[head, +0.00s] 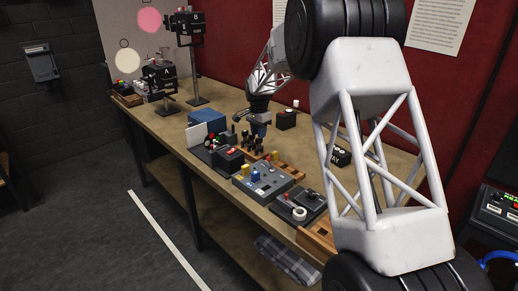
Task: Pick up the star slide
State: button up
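My gripper (257,121) is over the middle of the workbench, pointing down, above a cluster of small dark upright pieces (251,141). Its fingers are small and dark here, so I cannot tell whether they are open or shut, or hold anything. A blue patch shows at the fingertips, and I cannot tell what it belongs to. I cannot pick out a star slide; the small pieces are too small to show any star mark. Two black projector-like units (159,78) stand at the far end, and a pink disc and a cream disc of light show on the pale screen (117,38).
My arm hides the right part.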

aim_at(259, 143)
jog(key=shift+f, duration=0.25)
jog(key=shift+d+f, duration=0.1)
jog(key=shift+f, duration=2.55)
grip_shut()
